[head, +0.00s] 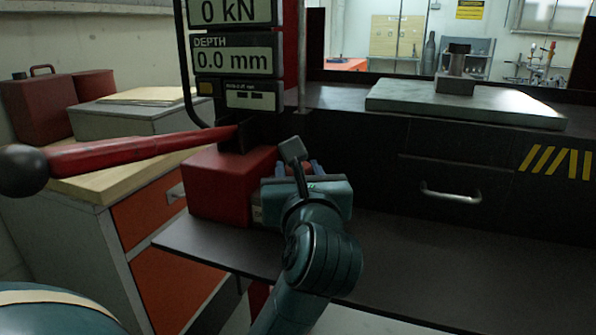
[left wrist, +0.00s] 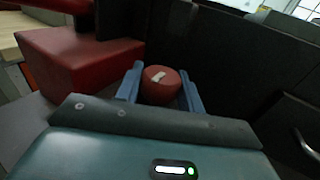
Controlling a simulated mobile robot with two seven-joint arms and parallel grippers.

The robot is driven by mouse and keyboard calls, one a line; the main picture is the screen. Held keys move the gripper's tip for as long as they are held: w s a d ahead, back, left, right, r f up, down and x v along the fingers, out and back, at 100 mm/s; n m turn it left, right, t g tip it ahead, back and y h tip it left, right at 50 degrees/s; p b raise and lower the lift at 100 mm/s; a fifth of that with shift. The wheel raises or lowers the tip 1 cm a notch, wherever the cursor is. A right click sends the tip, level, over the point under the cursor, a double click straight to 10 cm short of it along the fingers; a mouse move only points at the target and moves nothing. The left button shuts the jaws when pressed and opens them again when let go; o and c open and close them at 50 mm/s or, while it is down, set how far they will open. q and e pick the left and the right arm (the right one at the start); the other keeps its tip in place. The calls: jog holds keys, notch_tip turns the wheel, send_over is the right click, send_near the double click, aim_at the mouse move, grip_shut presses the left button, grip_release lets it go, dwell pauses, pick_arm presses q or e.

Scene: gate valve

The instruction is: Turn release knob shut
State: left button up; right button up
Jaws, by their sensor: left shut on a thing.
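The release knob (left wrist: 161,87) is a round red knob with a white mark on its face, in the middle of the left wrist view. It is beside the red pump block (left wrist: 80,62). My left gripper (left wrist: 160,75) has its two blue fingers on either side of the knob, shut on it. In the head view my left gripper (head: 314,168) reaches to the right side of the red block (head: 230,185), and its body hides the knob. My right gripper is in neither view.
A long red lever (head: 130,152) with a black ball end sticks out left from above the block. Readout panels (head: 236,55) stand above, showing 0 kN and 0.0 mm. A black drawer front (head: 455,180) with a handle is at right. The dark shelf (head: 440,285) is clear.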

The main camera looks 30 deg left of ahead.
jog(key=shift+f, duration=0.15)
pick_arm(q)
jog(key=o, duration=1)
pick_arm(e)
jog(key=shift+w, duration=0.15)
